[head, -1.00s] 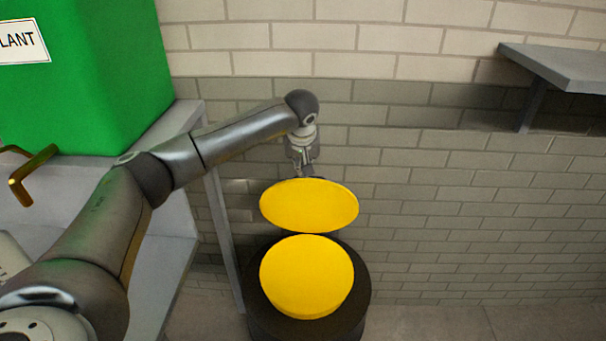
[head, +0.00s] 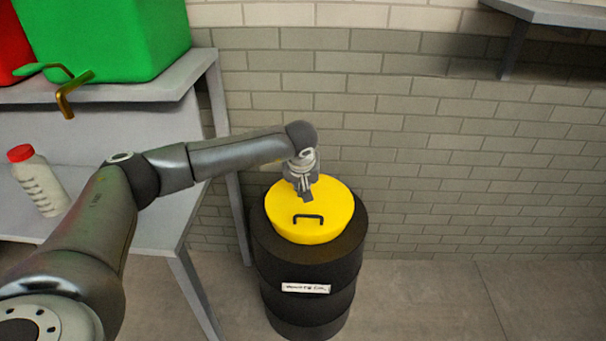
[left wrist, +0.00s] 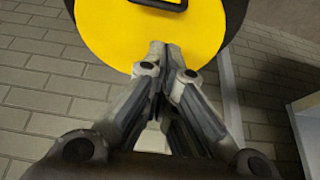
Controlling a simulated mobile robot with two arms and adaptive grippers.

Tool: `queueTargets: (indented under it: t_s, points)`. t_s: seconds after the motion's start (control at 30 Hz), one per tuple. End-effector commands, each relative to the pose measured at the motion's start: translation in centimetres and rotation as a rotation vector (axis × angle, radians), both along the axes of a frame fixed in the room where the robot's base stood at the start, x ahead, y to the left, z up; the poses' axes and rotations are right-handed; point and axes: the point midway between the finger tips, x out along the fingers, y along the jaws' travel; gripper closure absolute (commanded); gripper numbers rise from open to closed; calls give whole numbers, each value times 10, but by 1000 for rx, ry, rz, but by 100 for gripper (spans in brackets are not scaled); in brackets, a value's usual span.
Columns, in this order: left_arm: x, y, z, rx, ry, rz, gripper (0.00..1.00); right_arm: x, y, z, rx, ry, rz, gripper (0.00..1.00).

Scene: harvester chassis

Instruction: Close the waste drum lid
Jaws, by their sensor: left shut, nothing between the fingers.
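The black waste drum (head: 310,268) stands on the floor against the brick wall, with a white label on its front. Its yellow lid (head: 335,205) lies flat over the drum's top, its black handle (head: 308,218) facing up near the front. My left gripper (head: 305,198) is shut and empty, pointing down at the back left part of the lid. In the left wrist view the gripper's fingertips (left wrist: 157,48) are together over the yellow lid (left wrist: 112,28). I cannot tell whether they touch it. My right gripper is not in view.
A grey bench (head: 160,205) stands left of the drum, with a red-capped bottle (head: 40,182) on it. A green container (head: 110,40) and a brass tap (head: 70,92) are on the shelf above. A grey shelf (head: 550,12) juts from the wall at upper right. The floor right of the drum is clear.

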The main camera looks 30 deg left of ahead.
Motion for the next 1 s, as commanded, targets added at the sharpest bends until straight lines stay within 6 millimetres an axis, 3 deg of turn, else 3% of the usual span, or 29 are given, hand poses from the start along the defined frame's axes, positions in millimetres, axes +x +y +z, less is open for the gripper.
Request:
queueTargets:
  t_s: [0.1,0.33,0.83,1.0]
  points:
    - [-5,-2,-15,1,2,-1,100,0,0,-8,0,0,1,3]
    - [-9,-4,-26,0,0,1,100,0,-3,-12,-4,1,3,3]
    - [-10,-5,-27,1,0,0,100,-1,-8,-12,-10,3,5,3]
    - [-13,-7,-15,0,-2,0,100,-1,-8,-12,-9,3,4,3]
